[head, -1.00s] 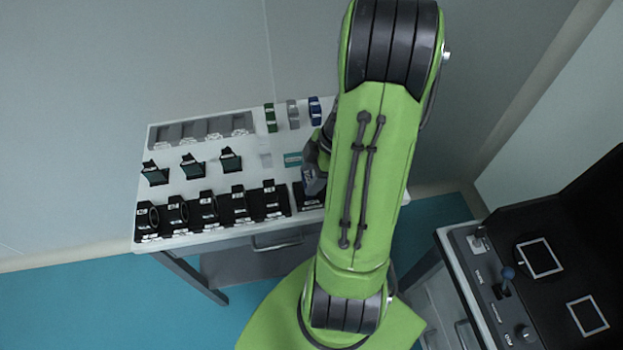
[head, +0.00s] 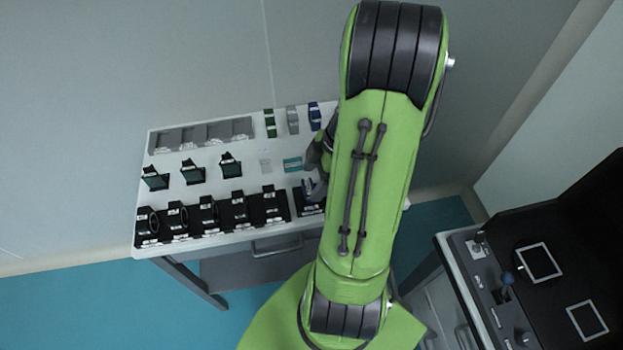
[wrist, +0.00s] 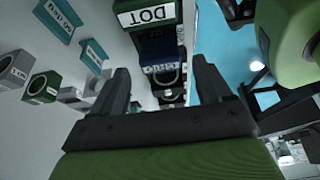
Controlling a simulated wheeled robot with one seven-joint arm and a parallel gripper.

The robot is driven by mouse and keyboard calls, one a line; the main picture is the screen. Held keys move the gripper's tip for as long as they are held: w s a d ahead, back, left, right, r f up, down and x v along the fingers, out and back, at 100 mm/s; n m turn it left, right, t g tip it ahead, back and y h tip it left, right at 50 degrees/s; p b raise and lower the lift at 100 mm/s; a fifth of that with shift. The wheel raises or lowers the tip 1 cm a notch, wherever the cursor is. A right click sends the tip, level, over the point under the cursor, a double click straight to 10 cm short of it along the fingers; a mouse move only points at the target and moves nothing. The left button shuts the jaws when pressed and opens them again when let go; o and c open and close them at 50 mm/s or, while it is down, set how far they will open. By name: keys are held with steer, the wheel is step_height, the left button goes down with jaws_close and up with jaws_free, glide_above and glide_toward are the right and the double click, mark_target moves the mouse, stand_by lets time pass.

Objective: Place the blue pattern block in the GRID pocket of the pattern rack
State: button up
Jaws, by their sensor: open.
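My gripper (wrist: 162,85) is open; its two dark fingers stand apart in the wrist view. A blue piece labelled GRID (wrist: 160,70), with a rounded opening, shows between and beyond them, with no finger seen closed on it. In the head view a small bluish piece (head: 308,188) shows beside a black labelled holder (head: 310,207) below my gripper. I cannot tell how deep the blue piece sits in a pocket. My arm hides part of this area.
The white table (head: 215,150) carries a row of black holders (head: 208,212) at the front and tilted dark plates (head: 192,172) behind. Green (head: 270,122), grey (head: 292,119) and blue (head: 314,116) blocks stand at the back. A black-topped console (head: 560,260) stands at right.

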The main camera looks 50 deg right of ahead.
steer(key=p+v, duration=0.2)
steer(key=v, duration=0.8)
step_height(320, 180, up, 4)
steer(key=m+h, duration=0.1)
steer(key=m, duration=0.1)
glide_above(309, 190)
steer(key=a+r+m+h, duration=0.2)
steer(key=a+r+m, duration=0.15)
steer(key=a, duration=0.55)
steer(key=s+a+r+m+t, duration=0.3)
steer(key=s+a+m, duration=0.2)
steer(key=s+a, duration=0.1)
steer(key=shift+s+a+m+h, duration=0.15)
steer(key=shift+a+m+h, duration=0.15)
steer(key=shift+a+m, duration=0.05)
steer(key=shift+r, duration=0.1)
